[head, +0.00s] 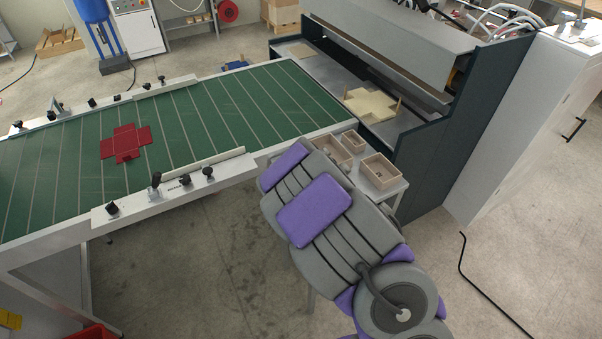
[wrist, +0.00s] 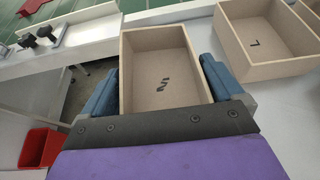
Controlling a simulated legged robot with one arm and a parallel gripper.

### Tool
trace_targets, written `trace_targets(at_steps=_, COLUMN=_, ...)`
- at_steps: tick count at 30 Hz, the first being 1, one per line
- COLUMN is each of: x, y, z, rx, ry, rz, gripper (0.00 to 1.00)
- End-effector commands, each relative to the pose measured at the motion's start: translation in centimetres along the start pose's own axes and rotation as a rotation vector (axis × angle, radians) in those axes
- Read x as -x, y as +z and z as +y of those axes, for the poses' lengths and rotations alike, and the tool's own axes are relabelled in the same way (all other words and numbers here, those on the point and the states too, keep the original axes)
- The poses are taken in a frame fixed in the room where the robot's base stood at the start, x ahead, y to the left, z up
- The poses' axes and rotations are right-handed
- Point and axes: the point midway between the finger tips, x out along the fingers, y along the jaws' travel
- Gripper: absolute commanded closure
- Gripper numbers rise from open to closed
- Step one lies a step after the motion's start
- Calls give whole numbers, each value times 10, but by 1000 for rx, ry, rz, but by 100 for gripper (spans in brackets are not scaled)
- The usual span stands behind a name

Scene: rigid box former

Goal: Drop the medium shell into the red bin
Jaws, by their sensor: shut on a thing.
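The medium shell (wrist: 155,72), an open tan box with a dark letter on its floor that reads like a sideways M, sits between the two blue fingers of my gripper (wrist: 160,78) in the wrist view. The fingers press on its left and right walls, so my gripper is shut on it. The near wall is hidden behind my gripper's dark plate. Whether the shell touches the white surface below I cannot tell. The red bin (wrist: 40,148) stands low at the left in the wrist view. In the head view its edge (head: 92,332) shows at the bottom left.
A tan box marked L (wrist: 262,45) stands close right of the held shell, with another tan box beyond. The green conveyor (head: 200,120) carries a red flat blank (head: 126,143). Its white rail with black knobs (head: 155,184) borders open floor (head: 220,255) before it.

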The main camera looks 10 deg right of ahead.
Motion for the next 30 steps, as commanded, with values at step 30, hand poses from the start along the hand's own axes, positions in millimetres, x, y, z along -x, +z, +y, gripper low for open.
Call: trace_targets(at_steps=30, x=-74, y=22, z=-44, rx=-2, ry=2, rz=-1, gripper=36)
